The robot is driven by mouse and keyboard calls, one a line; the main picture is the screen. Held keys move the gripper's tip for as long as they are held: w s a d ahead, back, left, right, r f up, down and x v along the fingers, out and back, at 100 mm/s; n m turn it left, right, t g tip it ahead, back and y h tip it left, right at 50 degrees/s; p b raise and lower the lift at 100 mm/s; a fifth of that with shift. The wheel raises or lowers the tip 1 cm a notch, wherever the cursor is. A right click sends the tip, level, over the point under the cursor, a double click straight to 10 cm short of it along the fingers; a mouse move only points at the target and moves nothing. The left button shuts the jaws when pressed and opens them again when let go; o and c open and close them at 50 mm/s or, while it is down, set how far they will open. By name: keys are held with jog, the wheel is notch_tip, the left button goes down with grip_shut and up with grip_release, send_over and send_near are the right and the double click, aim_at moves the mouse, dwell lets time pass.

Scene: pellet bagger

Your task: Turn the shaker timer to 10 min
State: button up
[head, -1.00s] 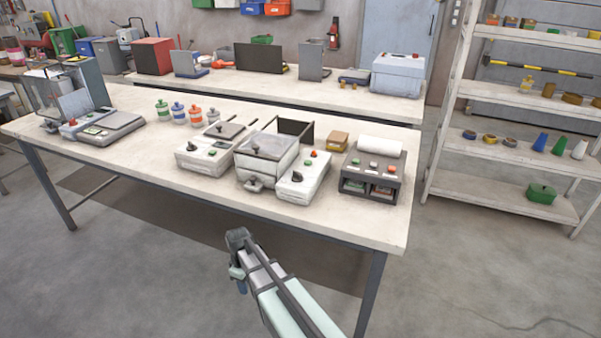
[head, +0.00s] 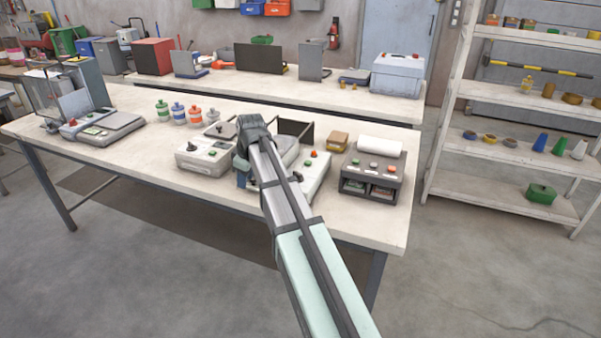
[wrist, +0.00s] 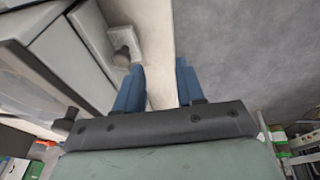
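The pictures do not make clear which machine is the shaker. My gripper (head: 243,172) is over the front of the boxy machine, pointing down. In the wrist view my gripper (wrist: 158,78) has its two blue fingers apart, with nothing between them. A grey latch (wrist: 122,52) is just beyond the left finger; a dark knob (wrist: 65,123) shows at left.
A dark-grey unit with buttons (head: 370,175) and a small brown box (head: 338,141) stand at right. Several small bottles (head: 179,114) and a scale (head: 105,128) are to the left. The table's front strip (wrist: 155,40) is bare, with floor beyond its edge.

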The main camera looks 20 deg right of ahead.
aim_at(300, 174)
jog(key=s+d+r+m+t, duration=0.1)
jog(key=s+d+r+m, duration=0.25)
jog(key=d+r, duration=0.4)
jog(key=s+d+r+m, duration=0.3)
jog(key=s+d+r, duration=0.15)
jog(key=d, duration=0.65)
jog(key=x, duration=1.3)
jog(key=shift+w+f, duration=0.1)
jog(key=shift+f, duration=0.25)
jog(key=shift+c, duration=0.4)
grip_shut()
